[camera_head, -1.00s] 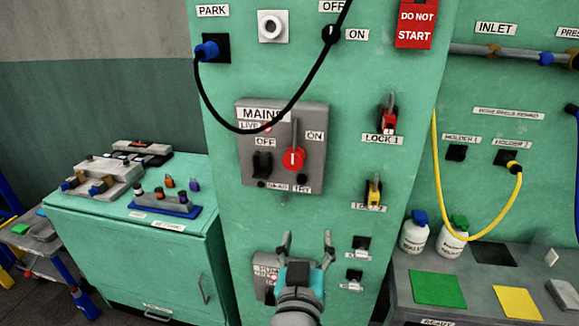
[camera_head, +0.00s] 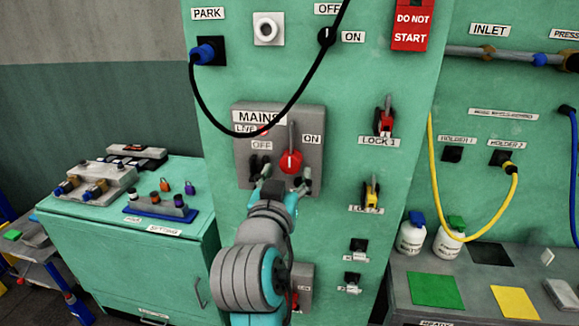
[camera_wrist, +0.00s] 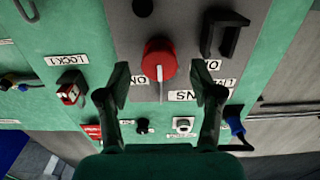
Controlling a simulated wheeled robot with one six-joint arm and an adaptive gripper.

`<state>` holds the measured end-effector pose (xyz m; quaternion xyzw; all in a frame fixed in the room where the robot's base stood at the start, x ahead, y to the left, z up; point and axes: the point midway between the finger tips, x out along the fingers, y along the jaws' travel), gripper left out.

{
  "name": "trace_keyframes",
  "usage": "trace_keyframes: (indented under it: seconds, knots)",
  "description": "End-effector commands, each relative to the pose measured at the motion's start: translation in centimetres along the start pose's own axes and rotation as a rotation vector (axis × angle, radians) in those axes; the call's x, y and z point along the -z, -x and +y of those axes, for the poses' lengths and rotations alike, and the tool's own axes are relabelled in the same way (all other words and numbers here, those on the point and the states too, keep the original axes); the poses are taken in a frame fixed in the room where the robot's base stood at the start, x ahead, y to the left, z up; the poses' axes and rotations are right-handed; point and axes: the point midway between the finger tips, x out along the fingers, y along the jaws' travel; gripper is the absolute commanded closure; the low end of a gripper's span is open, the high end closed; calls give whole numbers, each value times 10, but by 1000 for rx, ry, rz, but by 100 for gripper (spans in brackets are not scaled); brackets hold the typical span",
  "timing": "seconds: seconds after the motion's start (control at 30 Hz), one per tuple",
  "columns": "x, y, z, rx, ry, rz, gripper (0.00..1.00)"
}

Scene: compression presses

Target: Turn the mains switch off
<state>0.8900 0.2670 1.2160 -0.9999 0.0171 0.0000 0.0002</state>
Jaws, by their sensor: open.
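The mains switch is a grey box (camera_head: 243,150) with a red round knob (camera_head: 291,162) and a grey lever (camera_head: 291,135) pointing straight up. "OFF" is printed left of it and "ON" right. In the wrist view, which is upside down, the red knob (camera_wrist: 159,58) lies ahead, with its thin lever (camera_wrist: 161,92) pointing down the picture. My gripper (camera_head: 283,182) is open just below the knob. In the wrist view my gripper's fingers (camera_wrist: 160,80) flank the lever's line with a gap each side, apparently not touching it. My gripper hides the box's lower edge.
A black cable (camera_head: 303,92) loops from the blue PARK plug (camera_head: 206,52) across the top of the box. A black bracket (camera_wrist: 222,32) juts from the box beside the knob. A red padlock (camera_head: 384,120) and a yellow padlock (camera_head: 370,193) hang to the right.

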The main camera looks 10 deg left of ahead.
Motion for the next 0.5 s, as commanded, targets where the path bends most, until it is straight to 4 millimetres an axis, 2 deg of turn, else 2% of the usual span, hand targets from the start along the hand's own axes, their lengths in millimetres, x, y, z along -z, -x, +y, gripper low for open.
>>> trace_keyframes:
  seconds: [0.1, 0.2, 0.5]
  knots:
    - [0, -18, 1, -3, 0, 0, 34]
    - [0, -28, 0, -1, 0, -1, 34]
    - [0, -37, 0, 0, 0, 0, 34]
